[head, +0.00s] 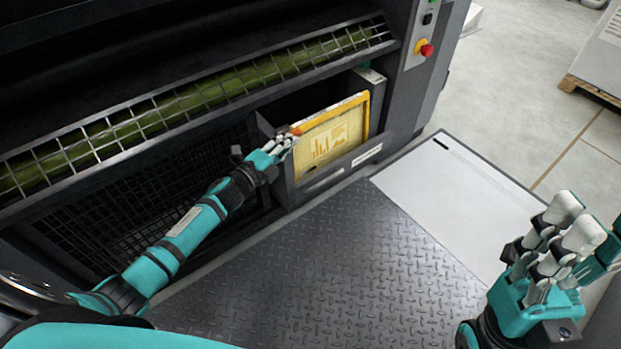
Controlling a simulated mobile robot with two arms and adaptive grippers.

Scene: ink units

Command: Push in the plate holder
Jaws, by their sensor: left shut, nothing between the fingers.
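The plate holder (362,118) is a yellow-orange frame around a pale yellow plate (333,142) with an orange print. It stands tilted in an opening low in the dark machine, right of centre in the head view. An orange knob (296,131) sits by its upper left corner. My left gripper (285,143) is shut and empty at the holder's left edge, close to the knob; I cannot tell whether it touches either. My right gripper (573,222) is raised at the lower right, far from the holder; its finger spacing is unclear from this angle.
A green roller (190,100) behind a metal grid runs above the opening. A red stop button (426,50) is on the machine's right panel. A diamond-plate step (340,265) and a pale board (455,190) lie in front. A pallet (595,92) stands at the far right.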

